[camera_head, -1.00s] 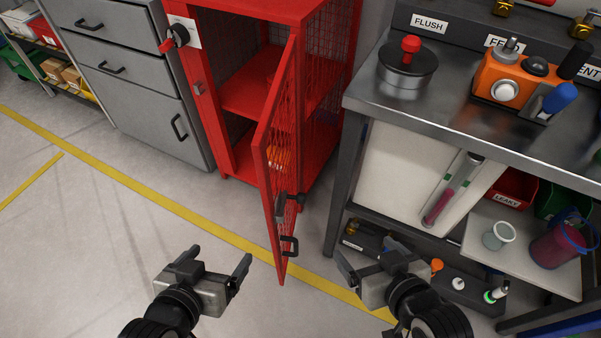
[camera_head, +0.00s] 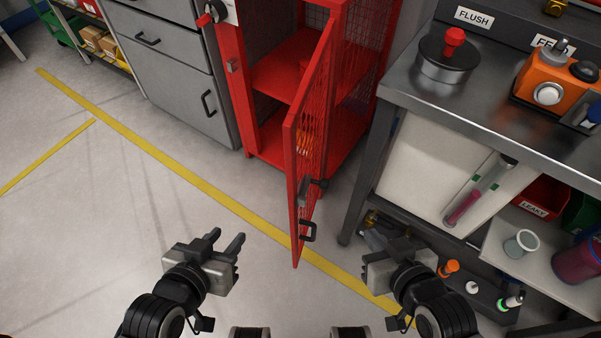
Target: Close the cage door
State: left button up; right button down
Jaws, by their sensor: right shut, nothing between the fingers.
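The red cage (camera_head: 262,158) stands at top centre with its front open. Its mesh door (camera_head: 293,165) is swung out toward me, far from the frame. A dark latch (camera_head: 304,191) and a black pull handle (camera_head: 308,231) sit low on the door's free edge. An orange thing (camera_head: 305,132) shows behind the door mesh. My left gripper (camera_head: 228,240) is in front and to the left of the door, partly open and empty. My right gripper (camera_head: 377,240) is to the right of the door, shut and empty. Neither touches the door.
A steel workbench (camera_head: 480,115) with a lower shelf stands close on the right, near my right gripper. Grey drawers (camera_head: 185,95) adjoin the cage on the left. A yellow line (camera_head: 190,178) crosses the floor. The floor at left is clear.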

aim_at(324, 48)
jog(key=u, duration=0.8)
jog(key=k, duration=1.05)
jog(key=z, duration=0.2)
